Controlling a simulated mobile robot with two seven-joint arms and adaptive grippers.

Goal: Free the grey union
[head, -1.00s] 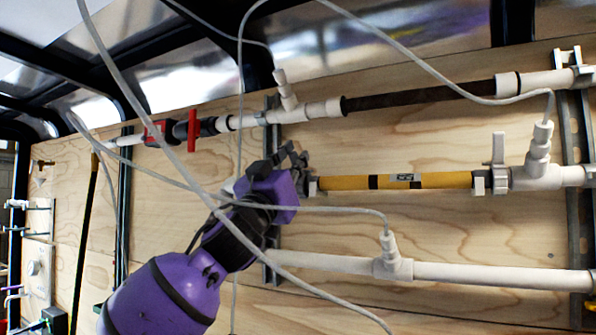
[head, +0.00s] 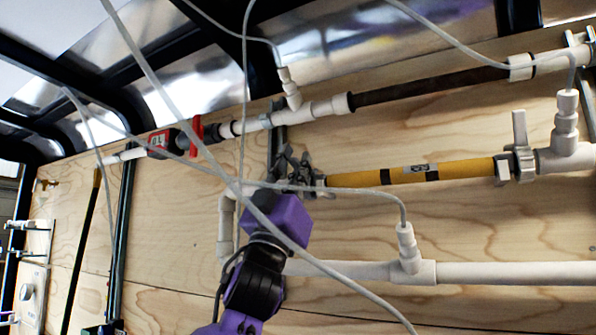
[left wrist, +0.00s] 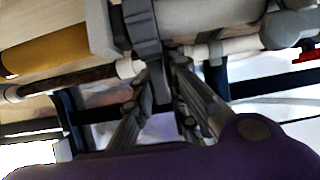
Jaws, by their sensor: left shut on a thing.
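The grey union (head: 319,184) sits at the left end of the yellow pipe (head: 400,174), mostly hidden behind my gripper in the head view. In the left wrist view its grey ring (left wrist: 143,30) stands beside a pale collar and the yellow pipe (left wrist: 45,52). My left gripper (head: 296,172) reaches up from below to the union. In the left wrist view the fingers (left wrist: 168,72) close together at the ring's lower edge, shut on the union. My right gripper is not in view.
A grey hose (head: 190,125) crosses in front of my left arm. A white pipe (head: 515,273) runs below, and a dark pipe (head: 430,86) with white fittings runs above. A red-handled valve (head: 197,136) is at upper left. Bare plywood (head: 440,225) lies between the pipes.

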